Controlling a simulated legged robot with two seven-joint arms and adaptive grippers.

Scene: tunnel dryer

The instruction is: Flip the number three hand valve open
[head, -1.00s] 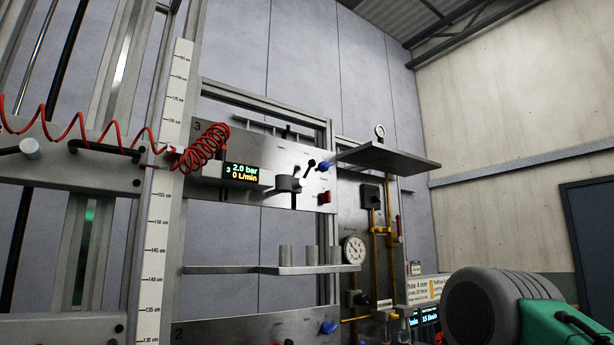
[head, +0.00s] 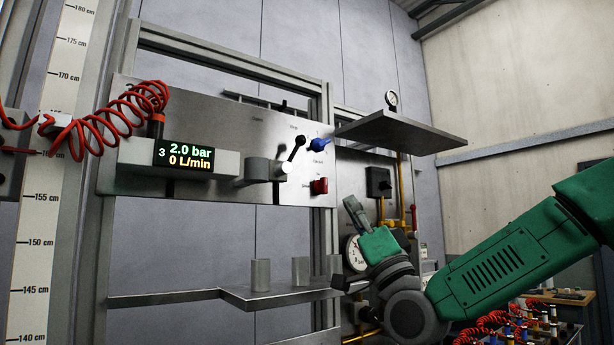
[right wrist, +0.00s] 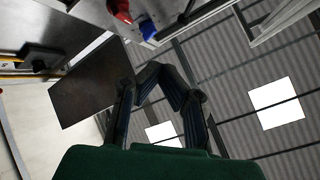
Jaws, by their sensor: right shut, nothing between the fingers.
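The number three panel (head: 215,135) is upright metal in the head view. Near its right end sit a blue handle (head: 320,144) and a black lever (head: 297,147) tilted up to the right. Their small labels are too blurred to tell which is the hand valve. The blue handle also shows at the top of the right wrist view (right wrist: 148,31). My right gripper (head: 352,207) is shut and empty, below and right of the blue handle, apart from it. Its closed fingers show in the right wrist view (right wrist: 165,75). My left gripper is not in view.
A red switch (head: 320,186) sits below the blue handle. A dark shelf plate (head: 400,128) juts out above my right gripper. A lower shelf (head: 270,297) holds grey cylinders. The display (head: 184,157) reads 2.0 bar, 0 L/min. A red coiled hose (head: 110,120) hangs left.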

